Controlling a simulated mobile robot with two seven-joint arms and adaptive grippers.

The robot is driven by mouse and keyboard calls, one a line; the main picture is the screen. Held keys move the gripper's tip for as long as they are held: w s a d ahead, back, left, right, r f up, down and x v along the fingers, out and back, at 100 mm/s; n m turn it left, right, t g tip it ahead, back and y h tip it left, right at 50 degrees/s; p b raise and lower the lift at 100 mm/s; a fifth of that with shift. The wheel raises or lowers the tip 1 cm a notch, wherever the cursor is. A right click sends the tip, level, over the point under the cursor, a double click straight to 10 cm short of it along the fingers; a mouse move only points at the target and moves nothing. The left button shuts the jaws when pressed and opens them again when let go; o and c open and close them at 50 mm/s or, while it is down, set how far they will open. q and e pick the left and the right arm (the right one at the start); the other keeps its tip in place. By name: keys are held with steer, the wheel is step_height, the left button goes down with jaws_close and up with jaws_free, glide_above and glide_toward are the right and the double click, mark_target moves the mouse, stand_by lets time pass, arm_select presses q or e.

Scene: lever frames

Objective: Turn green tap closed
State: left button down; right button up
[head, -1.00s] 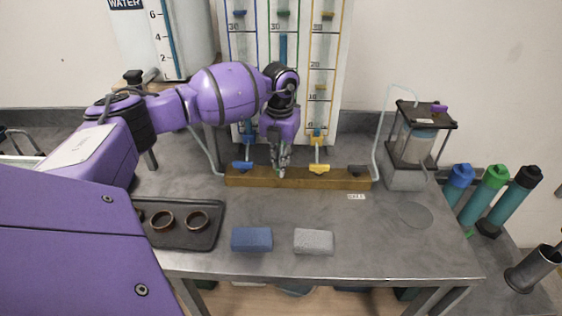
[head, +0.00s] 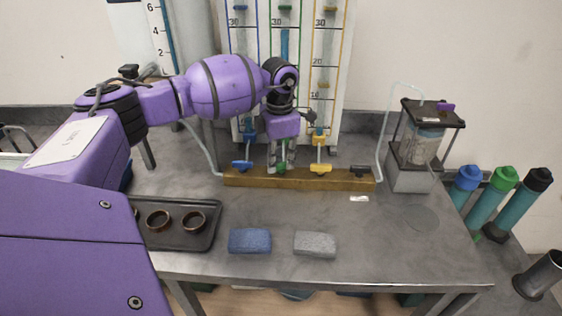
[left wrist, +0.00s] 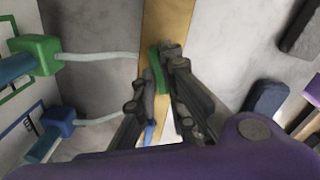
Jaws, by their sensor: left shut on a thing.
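In the left wrist view the green handle (left wrist: 156,70) lies between the two fingers of my left gripper (left wrist: 163,82), roughly lengthwise along the beam. The fingers are shut on it. My right gripper is not in view.
Blue, green and yellow gauge columns stand behind the beam. A blue block (head: 250,241) and a grey block (head: 315,244) lie in front. A black tray (head: 180,236) with brown rings is at left, and a pump-like device (head: 415,150) is at right.

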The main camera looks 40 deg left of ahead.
mark_target(280, 163)
arm_select(q)
steer(key=shift+m, duration=1.2)
steer(key=shift+w+m+b, duration=0.1)
steer(key=shift+m+b, duration=0.35)
steer(key=shift+m, duration=0.45)
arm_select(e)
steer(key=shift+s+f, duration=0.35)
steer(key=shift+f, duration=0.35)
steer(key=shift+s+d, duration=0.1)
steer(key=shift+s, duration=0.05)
arm_select(q)
steer(key=c, duration=1.8)
jaws_free()
steer(key=shift+r, duration=0.1)
step_height(280, 163, up, 12)
steer(key=shift+f, duration=0.1)
